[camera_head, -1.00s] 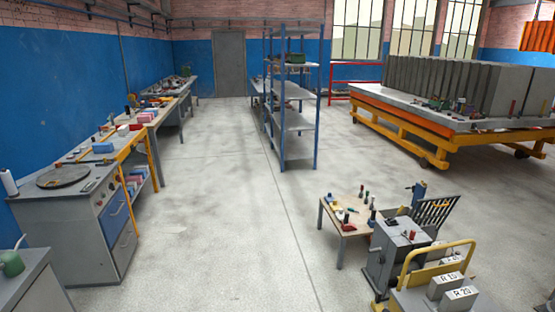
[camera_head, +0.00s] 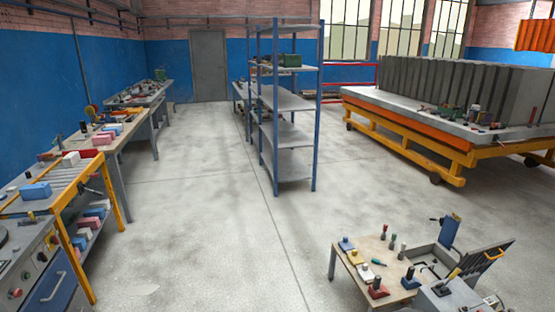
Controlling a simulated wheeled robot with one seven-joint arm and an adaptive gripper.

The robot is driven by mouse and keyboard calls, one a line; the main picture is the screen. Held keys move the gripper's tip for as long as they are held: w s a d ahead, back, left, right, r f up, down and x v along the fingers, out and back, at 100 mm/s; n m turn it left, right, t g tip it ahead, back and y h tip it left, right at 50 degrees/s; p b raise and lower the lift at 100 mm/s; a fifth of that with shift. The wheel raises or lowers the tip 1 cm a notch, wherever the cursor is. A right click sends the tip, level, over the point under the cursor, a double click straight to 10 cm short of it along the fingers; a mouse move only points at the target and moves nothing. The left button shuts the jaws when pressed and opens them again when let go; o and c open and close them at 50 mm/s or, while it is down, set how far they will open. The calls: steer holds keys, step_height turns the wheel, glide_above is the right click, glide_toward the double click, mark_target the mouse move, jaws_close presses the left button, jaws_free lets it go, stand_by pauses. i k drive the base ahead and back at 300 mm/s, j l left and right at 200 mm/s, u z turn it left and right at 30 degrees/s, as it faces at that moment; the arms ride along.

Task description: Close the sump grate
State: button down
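A dark slatted panel (camera_head: 487,260), which looks like the sump grate, stands tilted up at the lower right, beyond the small wooden table. It appears raised from a grey open-topped box (camera_head: 432,259) beside it. How it is hinged is too small to tell. My gripper is not in view.
A small wooden table (camera_head: 372,256) with several knobbed tools stands left of the grey box. A blue upright device (camera_head: 450,232) is behind the box. A blue-post shelf rack (camera_head: 288,161) stands mid-room. Workbenches (camera_head: 38,205) line the left wall. The floor between (camera_head: 200,240) is clear.

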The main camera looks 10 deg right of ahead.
mark_target(480, 260)
steer(key=i+z, duration=0.35)
steer(key=i+j+z, duration=0.1)
steer(key=i+z, duration=0.25)
steer(key=i, duration=0.2)
steer(key=i+j+z, duration=0.3)
steer(key=i, duration=0.15)
steer(key=i+l+z, duration=0.2)
steer(key=z, duration=0.3)
steer(key=i+z, duration=0.7)
steer(key=z, duration=0.3)
steer(key=i+j+z, duration=0.1)
steer(key=i+z, duration=0.2)
steer(key=z, duration=0.2)
